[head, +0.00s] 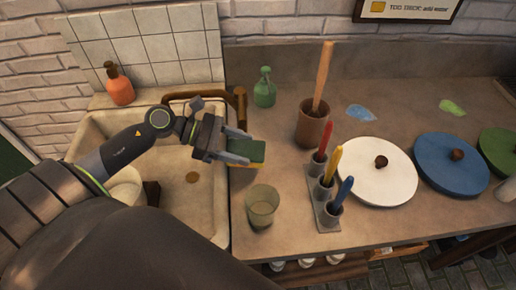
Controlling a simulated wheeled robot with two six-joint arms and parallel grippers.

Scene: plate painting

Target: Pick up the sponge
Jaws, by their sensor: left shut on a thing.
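The sponge (245,151) has a green top and a yellow edge below. It is between the fingers of my left gripper (237,147), which is shut on it. The gripper and sponge are over the right rim of the sink, beside the counter. I cannot tell whether the sponge touches the surface beneath it. My right gripper is not in view.
A glass cup (262,206) stands close in front of the sponge. A green bottle (265,88) stands behind it. To the right are a brown pot (313,128) with a wooden handle, a brush holder (325,206) and a white plate (370,178). The sink (205,222) lies left.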

